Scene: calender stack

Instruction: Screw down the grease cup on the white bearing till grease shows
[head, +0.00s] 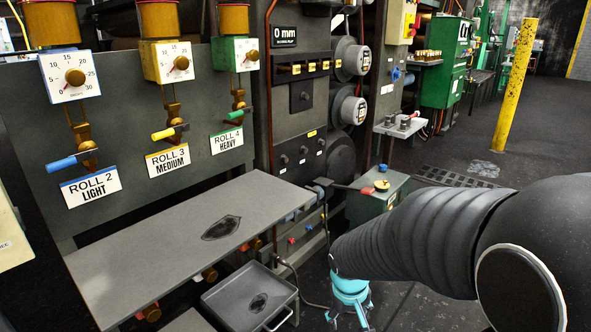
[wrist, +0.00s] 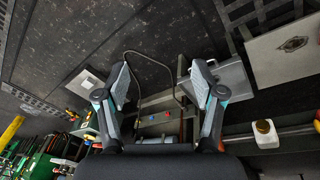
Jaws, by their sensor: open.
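My gripper (wrist: 159,84) is open in the wrist view, its two grey pads well apart with nothing held between them. In the head view the teal part of my gripper (head: 350,292) shows low, right of the bench, below my arm; its fingertips cannot be made out. I cannot surely pick out the white bearing or its grease cup. A small white body with a tan top (wrist: 265,132) shows right of the gripper in the wrist view; I cannot tell if it is the bearing. No grease can be identified as coming from a cup.
A grey bench plate (head: 165,250) with a dark patch lies left of my gripper. Below it is a grey tray (head: 225,300). A green-grey box (head: 378,195) with a red lever stands behind my gripper. A yellow post (head: 516,85) stands at the back right; open floor lies around it.

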